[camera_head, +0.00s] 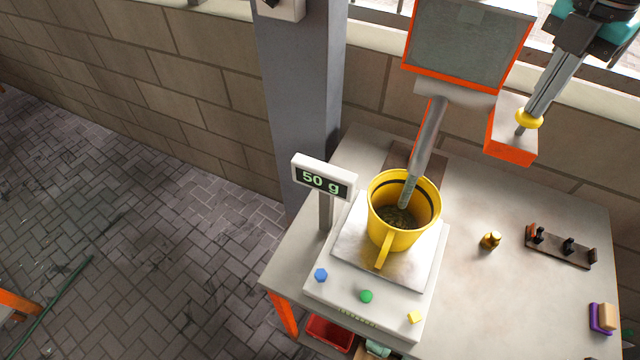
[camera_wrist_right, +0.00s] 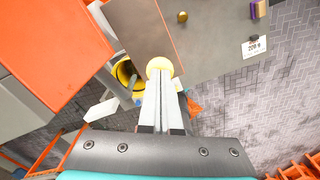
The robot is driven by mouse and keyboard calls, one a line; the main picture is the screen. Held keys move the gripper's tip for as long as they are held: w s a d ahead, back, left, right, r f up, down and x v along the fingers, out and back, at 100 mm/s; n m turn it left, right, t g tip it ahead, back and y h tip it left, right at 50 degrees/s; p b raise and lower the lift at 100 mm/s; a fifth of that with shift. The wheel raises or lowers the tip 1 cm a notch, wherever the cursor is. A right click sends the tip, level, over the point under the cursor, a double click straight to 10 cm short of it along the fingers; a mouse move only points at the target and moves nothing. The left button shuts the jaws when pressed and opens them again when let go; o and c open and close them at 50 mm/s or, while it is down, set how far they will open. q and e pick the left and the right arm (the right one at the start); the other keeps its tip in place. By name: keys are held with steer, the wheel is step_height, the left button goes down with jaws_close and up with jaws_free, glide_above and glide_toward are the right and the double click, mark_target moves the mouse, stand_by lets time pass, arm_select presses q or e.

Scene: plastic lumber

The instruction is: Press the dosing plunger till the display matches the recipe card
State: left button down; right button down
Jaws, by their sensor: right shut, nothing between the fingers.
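A yellow mug (camera_head: 391,238) stands on the scale (camera_head: 345,258), with the dispenser spout (camera_head: 427,140) reaching into it and dark grains inside. The display (camera_head: 322,179) reads 50 g. The dosing plunger (camera_head: 529,118) has a round yellow knob on a grey stem above the orange-edged dispenser block. My right gripper (camera_head: 534,107) is shut and empty, its fingertips at the knob; contact is hard to tell. In the wrist view the knob (camera_wrist_right: 159,66) sits at the fingertips. The recipe card (camera_wrist_right: 254,46) shows a weight in g, digits too small to read surely. My left gripper is out of view.
The hopper (camera_head: 467,45) stands behind the mug, near the brick wall. A small brass weight (camera_head: 490,240), a rack with black knobs (camera_head: 562,246) and a purple-and-tan block (camera_head: 602,318) lie on the right of the table. The table between them is clear.

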steer(key=shift+r+p, duration=1.55)
steer(key=shift+r, duration=1.3)
steer(key=shift+f, duration=0.1)
